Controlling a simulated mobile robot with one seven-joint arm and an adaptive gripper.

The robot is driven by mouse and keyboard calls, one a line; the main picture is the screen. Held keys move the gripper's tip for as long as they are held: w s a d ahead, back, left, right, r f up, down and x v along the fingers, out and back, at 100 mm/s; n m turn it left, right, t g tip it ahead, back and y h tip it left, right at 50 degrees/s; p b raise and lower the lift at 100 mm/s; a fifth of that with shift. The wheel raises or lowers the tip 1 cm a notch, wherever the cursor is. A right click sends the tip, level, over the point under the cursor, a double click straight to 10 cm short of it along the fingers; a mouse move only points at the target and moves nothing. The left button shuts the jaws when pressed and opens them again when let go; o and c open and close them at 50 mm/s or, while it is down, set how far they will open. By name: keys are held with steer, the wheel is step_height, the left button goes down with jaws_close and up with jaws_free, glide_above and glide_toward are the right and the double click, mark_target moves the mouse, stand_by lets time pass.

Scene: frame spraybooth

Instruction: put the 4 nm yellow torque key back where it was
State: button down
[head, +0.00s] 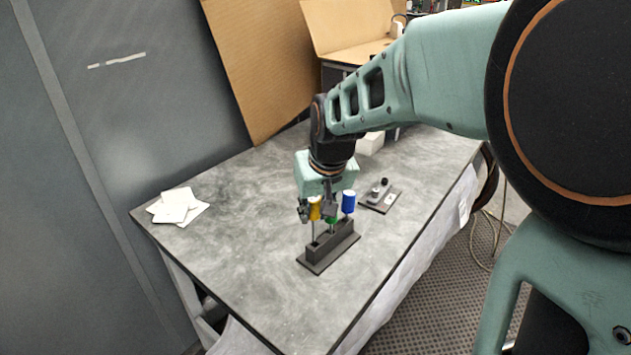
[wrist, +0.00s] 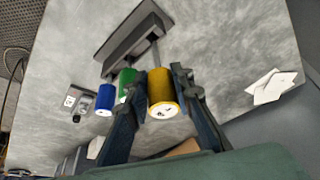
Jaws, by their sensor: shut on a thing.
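My gripper (head: 317,212) is shut on the yellow torque key (head: 314,211), with one finger on each side of its handle. In the wrist view the yellow handle (wrist: 161,97) sits between the fingers. The key is about upright, and its thin shaft points down at the near-left end of the dark holder (head: 318,255). I cannot tell whether its tip is inside a slot. The green key (head: 332,221) and the blue key (head: 348,202) stand in the holder, the green one partly hidden by my gripper. The holder also shows in the wrist view (wrist: 125,45).
A small plate with a black knob (head: 380,196) lies right of the holder. White papers (head: 178,206) lie at the table's left. A white block (head: 370,143) and a cardboard box (head: 345,30) are at the back. The grey table (head: 235,240) is clear left of the holder.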

steer(key=shift+f+b, duration=0.4)
steer(key=shift+f, duration=0.1)
steer(key=c, duration=1.7)
jaws_free()
steer(key=shift+r, duration=0.15)
